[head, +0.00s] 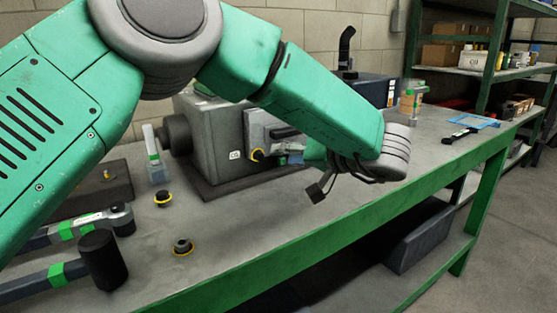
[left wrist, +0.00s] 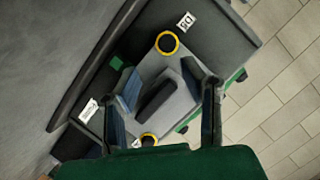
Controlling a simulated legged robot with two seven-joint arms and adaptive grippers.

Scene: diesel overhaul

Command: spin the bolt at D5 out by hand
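The grey engine block (head: 215,135) stands on the bench, with a light cover plate (head: 262,125) on its right face. A yellow-ringed bolt (head: 257,155) sits at the plate's edge. My left gripper (head: 303,172) faces the plate from the right. In the left wrist view its fingers (left wrist: 160,75) are apart, either side of a dark handle (left wrist: 157,101), with no bolt between them. My right gripper is out of view.
A blue tray (head: 478,122) is at the far right.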

